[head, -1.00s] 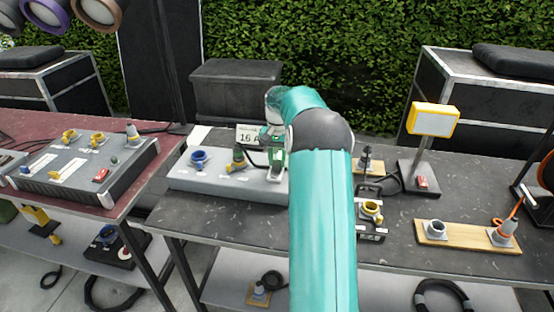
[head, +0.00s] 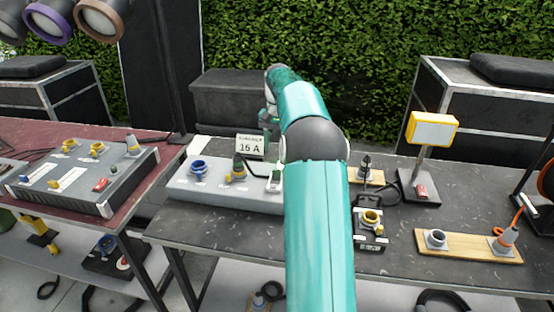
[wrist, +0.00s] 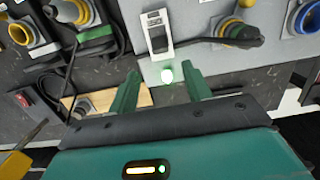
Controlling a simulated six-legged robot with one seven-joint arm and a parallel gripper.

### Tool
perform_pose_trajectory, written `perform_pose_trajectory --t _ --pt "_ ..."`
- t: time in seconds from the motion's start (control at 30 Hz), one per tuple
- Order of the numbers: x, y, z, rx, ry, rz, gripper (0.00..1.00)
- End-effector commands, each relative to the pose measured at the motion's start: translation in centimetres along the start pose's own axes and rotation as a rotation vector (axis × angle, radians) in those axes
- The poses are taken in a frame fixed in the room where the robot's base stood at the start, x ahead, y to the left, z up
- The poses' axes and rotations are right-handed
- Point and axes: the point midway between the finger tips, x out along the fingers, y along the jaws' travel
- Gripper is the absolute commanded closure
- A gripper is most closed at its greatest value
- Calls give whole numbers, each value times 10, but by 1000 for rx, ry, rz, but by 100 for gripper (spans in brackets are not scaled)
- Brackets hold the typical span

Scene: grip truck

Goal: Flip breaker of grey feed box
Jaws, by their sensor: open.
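The grey feed box (head: 222,196) lies on the dark table in the head view, left of my arm. Its white-framed breaker (wrist: 157,32) shows in the wrist view, just beyond my fingertips; which way its lever sits I cannot tell for sure. A lit, whitish-green lamp (wrist: 167,75) sits below the breaker, between my fingers. The box's grey top (wrist: 205,62) also shows there. My gripper (wrist: 162,86) is open and empty, its green fingers on either side of the lamp in the picture. In the head view my arm hides the box's right end.
A 16 A sign (head: 250,146) stands behind the box. A plug (head: 238,168) and a blue socket (head: 199,168) sit on the box's left part. Right of my arm are a small black box (head: 370,228), a yellow work lamp (head: 433,130) and a wooden board (head: 468,246) with sockets.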

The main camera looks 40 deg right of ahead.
Motion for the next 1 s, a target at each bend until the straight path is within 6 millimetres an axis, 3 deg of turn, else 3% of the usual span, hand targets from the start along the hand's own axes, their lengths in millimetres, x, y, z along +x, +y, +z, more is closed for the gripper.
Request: perform_pose_trajectory --t 0.1,0.3,0.87,1.0 --pt "-23 0 -1 0 3 0 51" --pt "-41 0 0 -1 -1 0 51" --pt "-43 0 0 0 -1 0 51" --pt "-50 -8 9 -22 12 1 51"
